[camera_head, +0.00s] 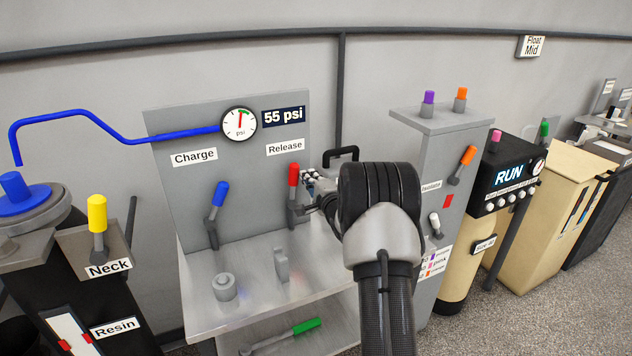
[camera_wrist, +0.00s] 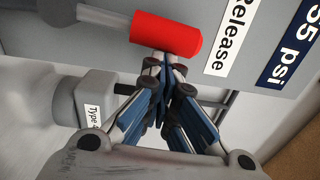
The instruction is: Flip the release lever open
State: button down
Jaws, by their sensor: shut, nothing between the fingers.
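The release lever has a red handle (camera_head: 293,174) on a grey stem and stands nearly upright on the grey panel, under the Release label (camera_head: 285,147). My gripper (camera_head: 312,180) is shut and empty, with its fingertips close beside the right side of the red handle. In the wrist view the red handle (camera_wrist: 166,33) lies across the top, just beyond the tips of my gripper (camera_wrist: 164,58). The tips look very near or touching it; I cannot tell which. My arm hides the area right of the lever.
The blue charge lever (camera_head: 220,194) stands to the left on the same panel, below the Charge label (camera_head: 194,157). A gauge (camera_head: 239,123) and a 55 psi display (camera_head: 284,116) are above. A grey cabinet (camera_head: 455,150) with colored knobs stands to the right.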

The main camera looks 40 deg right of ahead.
aim_at(298, 173)
jog(key=a+n, duration=0.1)
jog(key=a, duration=0.1)
jog(key=a+n+b, duration=0.1)
jog(key=shift+w+r+n, duration=0.3)
jog(key=shift+w+r, duration=0.05)
jog(key=shift+r, duration=0.05)
jog(key=shift+w+a+r+b, duration=0.1)
jog(key=shift+w+a+b, duration=0.15)
jog(key=shift+a, duration=0.6)
jog(key=shift+w+a+b, duration=0.1)
jog(key=shift+w+a, duration=0.1)
jog(key=shift+a, duration=0.65)
jog(key=shift+r, duration=0.1)
